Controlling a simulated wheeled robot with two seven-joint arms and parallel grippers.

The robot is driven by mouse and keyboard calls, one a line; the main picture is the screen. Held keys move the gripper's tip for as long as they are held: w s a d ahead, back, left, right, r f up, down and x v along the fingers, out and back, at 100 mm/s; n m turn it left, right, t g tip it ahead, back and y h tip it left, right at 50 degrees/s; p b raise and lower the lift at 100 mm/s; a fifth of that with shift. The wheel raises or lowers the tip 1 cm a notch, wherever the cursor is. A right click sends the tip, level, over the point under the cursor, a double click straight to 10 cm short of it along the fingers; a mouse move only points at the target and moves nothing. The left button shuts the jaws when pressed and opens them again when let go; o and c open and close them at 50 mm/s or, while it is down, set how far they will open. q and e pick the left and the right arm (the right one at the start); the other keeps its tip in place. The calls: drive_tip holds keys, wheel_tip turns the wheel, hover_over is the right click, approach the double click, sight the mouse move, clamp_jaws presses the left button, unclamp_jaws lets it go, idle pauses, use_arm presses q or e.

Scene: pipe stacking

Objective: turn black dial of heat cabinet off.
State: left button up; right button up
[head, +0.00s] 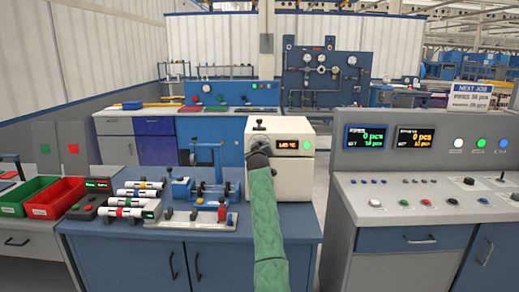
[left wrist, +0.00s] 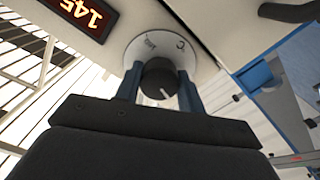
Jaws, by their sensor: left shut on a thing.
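In the left wrist view the display (left wrist: 82,15) reads about 145, partly cropped. The black dial (left wrist: 158,79) sits on a round pale plate (left wrist: 148,45) with small markings. A white line on the dial points down and slightly right. My left gripper (left wrist: 160,90) is shut on the dial, one blue finger on each side. In the head view my left gripper (head: 259,139) and its green-sleeved arm hide the dial. My right gripper is not in view.
Left of the cabinet stand a blue pipe fixture (head: 208,182) and several pipes (head: 135,200). Red (head: 55,197) and green (head: 27,195) bins lie farther left. A grey control console (head: 425,190) stands to the right, beyond a gap.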

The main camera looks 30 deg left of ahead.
use_arm(q)
drive_tip(key=shift+d+n, duration=0.1)
drive_tip(key=shift+n, duration=0.8)
drive_tip(key=n+p, duration=0.1)
drive_tip(key=n, duration=0.1)
drive_tip(key=shift+n, duration=0.4)
drive_tip(key=n+p, duration=0.1)
drive_tip(key=n, duration=0.2)
drive_tip(key=shift+n+p, duration=0.3)
drive_tip(key=shift+n, duration=0.5)
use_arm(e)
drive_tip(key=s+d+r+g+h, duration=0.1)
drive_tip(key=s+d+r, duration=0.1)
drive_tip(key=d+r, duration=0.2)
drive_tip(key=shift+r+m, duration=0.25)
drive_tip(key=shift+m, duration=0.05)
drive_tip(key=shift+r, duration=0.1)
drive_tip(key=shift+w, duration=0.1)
use_arm(q)
drive_tip(key=o, duration=1)
drive_tip(key=shift+c, duration=0.2)
